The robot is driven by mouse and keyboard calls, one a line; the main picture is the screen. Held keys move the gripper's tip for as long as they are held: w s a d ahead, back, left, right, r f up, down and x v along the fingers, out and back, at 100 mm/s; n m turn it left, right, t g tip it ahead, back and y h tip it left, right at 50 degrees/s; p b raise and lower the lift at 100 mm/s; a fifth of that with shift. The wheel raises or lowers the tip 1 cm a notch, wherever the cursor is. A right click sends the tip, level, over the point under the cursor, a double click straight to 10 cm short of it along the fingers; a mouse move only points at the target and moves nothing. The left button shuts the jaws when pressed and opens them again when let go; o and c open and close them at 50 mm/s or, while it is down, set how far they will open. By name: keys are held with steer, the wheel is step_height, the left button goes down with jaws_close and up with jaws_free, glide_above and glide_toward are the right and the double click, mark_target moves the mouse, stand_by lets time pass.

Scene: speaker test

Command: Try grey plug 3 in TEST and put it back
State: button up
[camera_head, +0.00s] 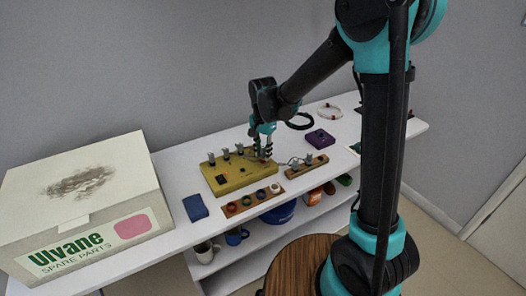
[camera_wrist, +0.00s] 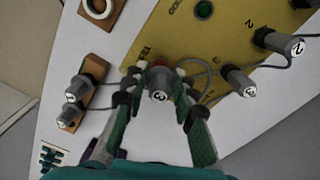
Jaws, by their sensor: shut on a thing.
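My gripper (camera_head: 264,150) is over the right end of the yellow panel (camera_head: 232,184). In the wrist view my gripper (camera_wrist: 157,92) is shut on a grey plug marked 3 (camera_wrist: 159,84), by the panel's TEST lettering. I cannot tell if the plug is fully seated in a socket. A grey cable runs beside it. Other grey plugs stand on the panel, one marked 2 (camera_wrist: 278,42) and another (camera_wrist: 240,82) nearer my gripper. A green round light (camera_wrist: 204,9) shows on the panel.
A wooden rack (camera_head: 318,169) with grey plugs stands right of the panel. A wooden strip with coloured rings (camera_head: 233,208) lies in front. A blue block (camera_head: 195,207), a purple block (camera_head: 320,138), a black ring (camera_head: 299,121) and a large carton (camera_head: 85,205) share the white shelf.

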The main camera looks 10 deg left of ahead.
mark_target(263, 148)
steer(key=shift+f, duration=0.45)
steer(key=o, duration=1)
steer(key=shift+r, duration=0.15)
steer(key=shift+r, duration=3.65)
steer(key=s+d+f+n+t, duration=0.1)
steer(key=s+d+f+n, duration=0.1)
steer(key=s+d, duration=0.3)
steer(key=s+d+f+n+t, duration=0.1)
steer(key=s+d, duration=0.4)
steer(key=d, duration=0.7)
steer(key=s+d+f+n+t, duration=0.2)
steer(key=s+d+f+n, duration=0.1)
steer(key=d, duration=0.6)
steer(key=shift+s+d+f, duration=0.2)
steer(key=shift+s+f, duration=0.15)
steer(key=shift+s, duration=0.35)
steer(key=shift+s+d+f, duration=0.15)
steer(key=shift+s+f, duration=0.2)
steer(key=shift+s, duration=0.35)
